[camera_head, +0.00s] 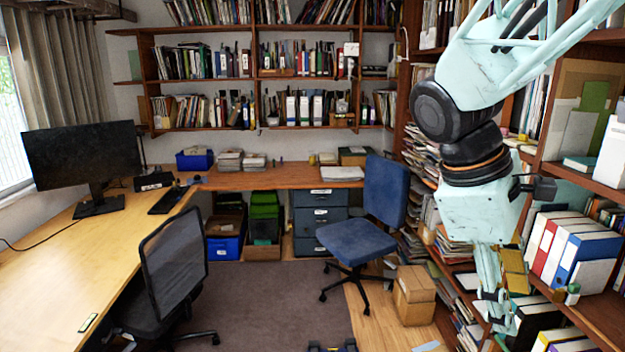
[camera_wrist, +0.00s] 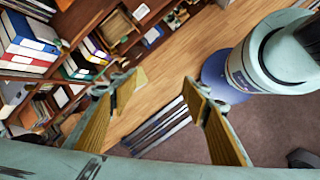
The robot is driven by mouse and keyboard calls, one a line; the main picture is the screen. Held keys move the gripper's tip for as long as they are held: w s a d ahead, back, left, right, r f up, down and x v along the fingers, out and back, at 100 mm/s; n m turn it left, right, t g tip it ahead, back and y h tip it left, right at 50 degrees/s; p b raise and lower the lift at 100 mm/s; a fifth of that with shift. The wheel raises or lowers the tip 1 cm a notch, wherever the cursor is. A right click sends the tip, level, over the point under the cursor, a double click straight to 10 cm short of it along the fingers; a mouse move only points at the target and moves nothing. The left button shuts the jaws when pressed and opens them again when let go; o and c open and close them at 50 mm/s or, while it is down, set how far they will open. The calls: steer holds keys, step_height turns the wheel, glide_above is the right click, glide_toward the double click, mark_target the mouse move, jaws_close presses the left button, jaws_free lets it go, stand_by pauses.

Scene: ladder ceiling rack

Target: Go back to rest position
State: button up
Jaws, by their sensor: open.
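My gripper (camera_head: 503,298) hangs from my pale teal arm at the right of the head view, pointing down in front of the bookshelf. In the wrist view my gripper (camera_wrist: 160,92) shows two yellow-padded fingers spread wide apart. Nothing is between the fingers, and wooden floor shows through the gap. My gripper is open and empty. In the head view the fingers overlap the shelf's books and binders, and I cannot tell how close they are to them.
Binders (camera_head: 572,250) fill the right shelf beside my gripper. A cardboard box (camera_head: 413,300) and a blue chair (camera_head: 362,225) stand left of it. A black mesh chair (camera_head: 172,265) is by the desk (camera_head: 50,290). The carpet (camera_head: 270,300) between the chairs is mostly clear.

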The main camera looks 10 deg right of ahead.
steer(key=s+a+r+m+t+y, duration=0.1)
steer(key=s+a+m+t+y, duration=0.1)
steer(key=a, duration=0.6)
steer(key=s+a+r+m+t+y+b, duration=0.1)
steer(key=s+a+m+t+y, duration=0.1)
steer(key=s+a+m, duration=0.3)
steer(key=shift+s+a+t+y, duration=0.55)
steer(key=shift+s+a, duration=0.7)
steer(key=shift+a, duration=1.05)
